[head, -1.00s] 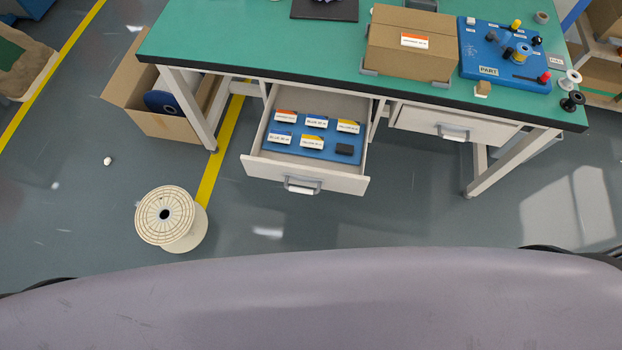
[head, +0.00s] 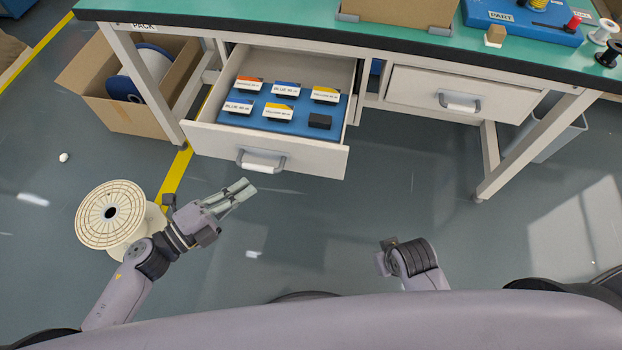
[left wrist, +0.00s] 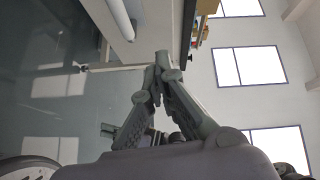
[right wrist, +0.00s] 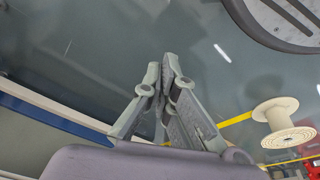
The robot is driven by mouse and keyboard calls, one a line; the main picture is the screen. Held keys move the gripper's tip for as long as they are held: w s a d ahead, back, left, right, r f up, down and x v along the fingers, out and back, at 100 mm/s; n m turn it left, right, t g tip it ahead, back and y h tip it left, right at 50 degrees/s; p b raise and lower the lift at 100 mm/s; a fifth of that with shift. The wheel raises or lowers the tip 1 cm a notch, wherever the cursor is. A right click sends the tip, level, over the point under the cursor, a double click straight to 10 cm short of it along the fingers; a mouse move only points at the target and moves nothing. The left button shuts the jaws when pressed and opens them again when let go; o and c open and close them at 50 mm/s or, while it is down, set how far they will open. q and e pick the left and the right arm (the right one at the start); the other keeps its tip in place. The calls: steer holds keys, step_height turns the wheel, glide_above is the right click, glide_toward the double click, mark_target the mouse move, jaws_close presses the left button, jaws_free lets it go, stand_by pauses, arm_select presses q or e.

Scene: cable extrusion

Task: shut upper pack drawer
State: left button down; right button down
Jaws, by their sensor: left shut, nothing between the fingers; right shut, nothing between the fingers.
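The open drawer (head: 264,155) juts out from under the left part of the green-topped table, with a grey handle (head: 262,161) on its front. It holds a blue tray with several labelled boxes and a small black block (head: 320,121). My left gripper (head: 248,188) is shut and empty, just in front of and below the handle, apart from it. It also shows shut in the left wrist view (left wrist: 160,65). My right gripper shows shut and empty in the right wrist view (right wrist: 166,65); in the head view only part of its arm (head: 412,262) shows, low in front.
A closed drawer (head: 462,98) sits to the right under the table (head: 400,40). A cable spool (head: 110,215) stands on the floor by my left arm. A cardboard box (head: 125,100) with a reel stands left of the table. The floor before the drawers is clear.

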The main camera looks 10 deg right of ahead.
arm_select(q)
steer(key=s+d+m+g+h+b, duration=0.1)
steer(key=s+d+m+g, duration=0.1)
steer(key=s+d+m, duration=0.1)
glide_toward(321, 150)
steer(key=s+d, duration=0.2)
steer(key=shift+w+d+f, duration=0.1)
steer(key=shift+w+d, duration=0.25)
steer(key=shift+w, duration=0.35)
steer(key=shift+w+d, duration=0.35)
steer(key=shift+w, duration=0.35)
steer(key=shift+w+d, duration=0.35)
steer(key=shift+w, duration=0.35)
arm_select(e)
steer(key=shift+d+r, duration=0.2)
steer(key=shift+r, duration=0.4)
steer(key=shift+d+r, duration=0.15)
steer(key=shift+r, duration=0.4)
